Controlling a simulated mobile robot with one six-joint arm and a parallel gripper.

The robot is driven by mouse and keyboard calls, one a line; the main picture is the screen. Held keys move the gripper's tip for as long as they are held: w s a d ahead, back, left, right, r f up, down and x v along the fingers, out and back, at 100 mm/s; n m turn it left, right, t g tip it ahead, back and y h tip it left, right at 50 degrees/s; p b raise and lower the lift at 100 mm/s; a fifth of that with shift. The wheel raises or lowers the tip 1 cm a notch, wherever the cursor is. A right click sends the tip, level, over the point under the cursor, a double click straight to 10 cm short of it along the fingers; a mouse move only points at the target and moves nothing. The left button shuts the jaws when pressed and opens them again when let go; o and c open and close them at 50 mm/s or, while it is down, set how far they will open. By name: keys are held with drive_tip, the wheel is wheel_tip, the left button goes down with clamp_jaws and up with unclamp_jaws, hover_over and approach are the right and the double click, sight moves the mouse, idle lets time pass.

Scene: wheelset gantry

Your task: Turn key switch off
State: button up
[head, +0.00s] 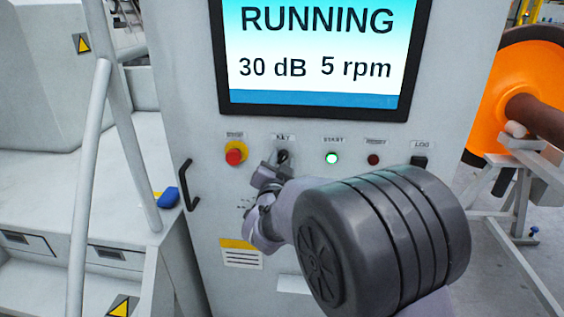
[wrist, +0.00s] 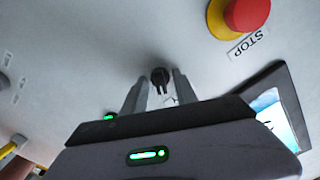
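The black key switch (head: 283,156) sits on the light grey cabinet front under the label KEY. It also shows in the wrist view (wrist: 160,75) as a small dark knob with a key piece below it. My gripper (head: 272,170) is right at the switch and partly covers it in the head view. In the wrist view my gripper (wrist: 160,82) has its two fingers apart, one on each side of the switch, with visible gaps. Whether a fingertip touches the switch or panel cannot be told.
The red STOP button (head: 234,154) is left of the key. The screen (head: 316,50) reads RUNNING, 30 dB, 5 rpm. A door handle (head: 187,186) sticks out lower left.

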drive_tip(key=shift+c, duration=0.2)
clamp_jaws()
drive_tip(key=shift+n, duration=0.4)
drive_tip(key=n, duration=0.4)
drive_tip(key=shift+n, duration=0.4)
drive_tip(key=n+p, duration=0.1)
drive_tip(key=n, duration=0.5)
drive_tip(key=shift+n, duration=0.3)
